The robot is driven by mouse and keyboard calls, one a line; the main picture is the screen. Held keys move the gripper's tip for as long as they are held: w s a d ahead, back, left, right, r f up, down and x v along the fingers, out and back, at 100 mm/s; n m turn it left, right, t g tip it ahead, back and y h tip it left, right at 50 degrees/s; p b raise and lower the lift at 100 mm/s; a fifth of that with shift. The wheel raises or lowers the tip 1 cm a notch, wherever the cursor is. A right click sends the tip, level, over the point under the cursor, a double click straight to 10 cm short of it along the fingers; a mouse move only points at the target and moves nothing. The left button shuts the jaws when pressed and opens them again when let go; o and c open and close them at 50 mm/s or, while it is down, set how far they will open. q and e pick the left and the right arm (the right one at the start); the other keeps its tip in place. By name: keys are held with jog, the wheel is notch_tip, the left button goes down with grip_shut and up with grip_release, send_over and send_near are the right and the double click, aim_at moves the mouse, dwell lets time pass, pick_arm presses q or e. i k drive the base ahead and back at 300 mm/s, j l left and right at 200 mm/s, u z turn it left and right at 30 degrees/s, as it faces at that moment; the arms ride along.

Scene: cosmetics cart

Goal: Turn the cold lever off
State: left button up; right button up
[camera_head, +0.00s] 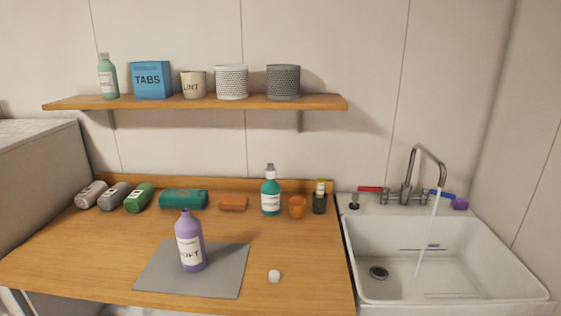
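The blue lever (447,195), the cold one by its colour, is on the right side of the faucet (407,185) at the back of the white sink (348,258). It points to the right, partly behind the water. The red lever (370,189) is on the faucet's left side and points left. A stream of water (428,236) runs from the curved spout down into the basin. Neither of my grippers is in view.
A purple block (460,203) sits right of the blue lever, and a dark stopper (354,202) sits left of the red lever. A lilac bottle (190,245) stands on a grey mat (222,284) on the wooden counter. A shelf (200,103) hangs above.

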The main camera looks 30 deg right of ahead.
aim_at(426, 191)
jog(key=z, duration=2)
jog(key=i+l+u, duration=0.3)
jog(key=u, duration=0.15)
jog(key=i+l+u, duration=0.2)
jog(key=l+u, duration=0.2)
